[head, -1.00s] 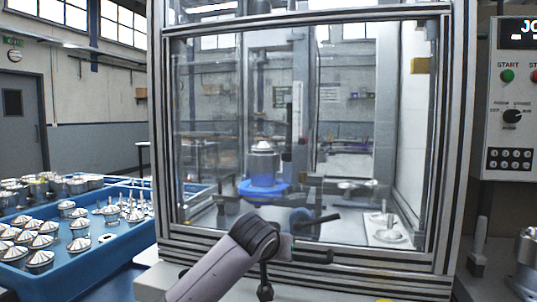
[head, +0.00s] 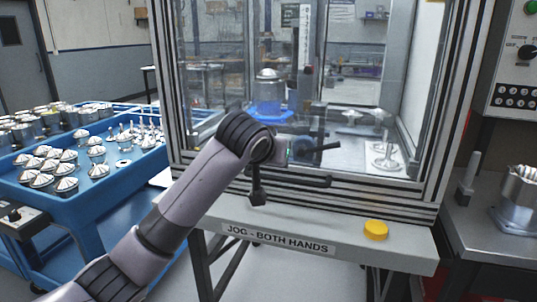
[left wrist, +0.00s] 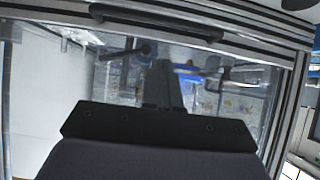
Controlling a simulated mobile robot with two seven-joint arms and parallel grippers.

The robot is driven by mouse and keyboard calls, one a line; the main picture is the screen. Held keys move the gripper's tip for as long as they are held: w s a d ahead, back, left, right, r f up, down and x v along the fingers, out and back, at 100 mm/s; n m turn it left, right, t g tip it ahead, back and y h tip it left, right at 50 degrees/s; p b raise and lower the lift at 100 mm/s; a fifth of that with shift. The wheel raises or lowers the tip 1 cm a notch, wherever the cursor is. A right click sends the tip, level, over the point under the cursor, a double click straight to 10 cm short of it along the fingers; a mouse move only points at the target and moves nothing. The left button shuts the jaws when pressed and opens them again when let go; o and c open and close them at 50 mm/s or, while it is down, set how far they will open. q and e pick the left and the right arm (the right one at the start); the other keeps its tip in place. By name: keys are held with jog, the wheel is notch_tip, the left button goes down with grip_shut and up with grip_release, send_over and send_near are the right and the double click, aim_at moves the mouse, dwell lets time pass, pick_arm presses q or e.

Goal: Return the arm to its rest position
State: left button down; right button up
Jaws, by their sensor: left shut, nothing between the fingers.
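My left arm (head: 185,195) reaches up from the lower left in the head view, its wrist in front of the machine's glass door (head: 335,105). In the left wrist view my left gripper (left wrist: 163,80) is shut and empty, close to the glass. The dark door handle bar (head: 295,180) runs just below and right of the wrist; it also shows at the top of the left wrist view (left wrist: 155,22). The gripper appears apart from the handle. The fingers are largely hidden behind the wrist in the head view. My right gripper is not in view.
A blue tray (head: 75,215) of metal parts stands left. Inside the machine a housing (head: 267,88) sits on a blue fixture (head: 268,112). A yellow button (head: 376,230) is on the front ledge (head: 215,215). A bench with a metal part (head: 522,195) stands right.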

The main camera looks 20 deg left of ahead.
pick_arm(q)
jog(key=s+f+h+p, duration=0.1)
jog(key=s+f, duration=0.3)
jog(key=f, duration=0.4)
jog(key=s+f+m+h+p, duration=0.1)
jog(key=s+f, duration=0.3)
jog(key=f, duration=0.3)
jog(key=s+f+h+p, duration=0.1)
jog(key=s+f, duration=0.3)
jog(key=f, duration=0.4)
jog(key=s+a+f, duration=0.1)
jog(key=s+f, duration=0.3)
jog(key=s, duration=0.3)
jog(key=s+a+f+p, duration=0.1)
jog(key=s+a+f, duration=0.1)
jog(key=s, duration=0.6)
jog(key=s+a+f+m+y+p, duration=0.1)
jog(key=s+a+f, duration=0.1)
jog(key=s+f, duration=0.3)
jog(key=shift+s+f+g, duration=0.3)
jog(key=shift+s, duration=0.9)
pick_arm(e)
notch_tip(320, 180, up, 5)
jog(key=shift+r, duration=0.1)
